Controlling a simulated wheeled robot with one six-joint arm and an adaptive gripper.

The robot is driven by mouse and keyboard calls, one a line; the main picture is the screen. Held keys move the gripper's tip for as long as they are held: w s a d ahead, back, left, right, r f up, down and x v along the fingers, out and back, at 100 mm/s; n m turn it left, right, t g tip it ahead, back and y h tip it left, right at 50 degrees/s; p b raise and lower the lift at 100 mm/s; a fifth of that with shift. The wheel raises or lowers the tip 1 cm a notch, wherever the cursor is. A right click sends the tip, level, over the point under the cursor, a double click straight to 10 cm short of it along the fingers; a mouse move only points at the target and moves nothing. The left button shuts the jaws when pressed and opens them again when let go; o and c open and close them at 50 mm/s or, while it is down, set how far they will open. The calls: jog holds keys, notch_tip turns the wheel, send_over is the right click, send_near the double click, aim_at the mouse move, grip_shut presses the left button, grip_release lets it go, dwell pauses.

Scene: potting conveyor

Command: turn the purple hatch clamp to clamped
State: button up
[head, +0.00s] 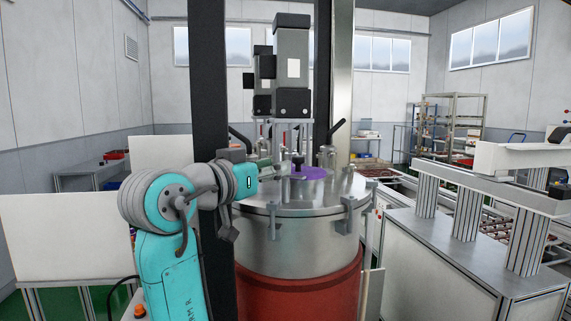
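The purple hatch clamp (312,173) lies flat on top of the round steel lid (290,193) of the vessel. A black upright knob (298,162) stands at its left side. My arm reaches in from the left, and my gripper (275,167) is over the lid just left of the purple part and the knob. The gripper is small and seen from the side against metal fittings, so I cannot tell whether its fingers are open or shut, or whether they touch the knob.
A dark upright post (209,80) stands close behind my arm. A grey motor unit (291,65) with rods rises above the lid. Bracket clamps (349,214) sit on the lid's rim. A conveyor (470,205) and white cabinet (430,265) are at right.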

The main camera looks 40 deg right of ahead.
jog(key=shift+w+d, duration=0.25)
jog(key=shift+d, duration=0.95)
jog(key=shift+w+d, duration=0.25)
jog(key=shift+d, duration=0.95)
grip_shut()
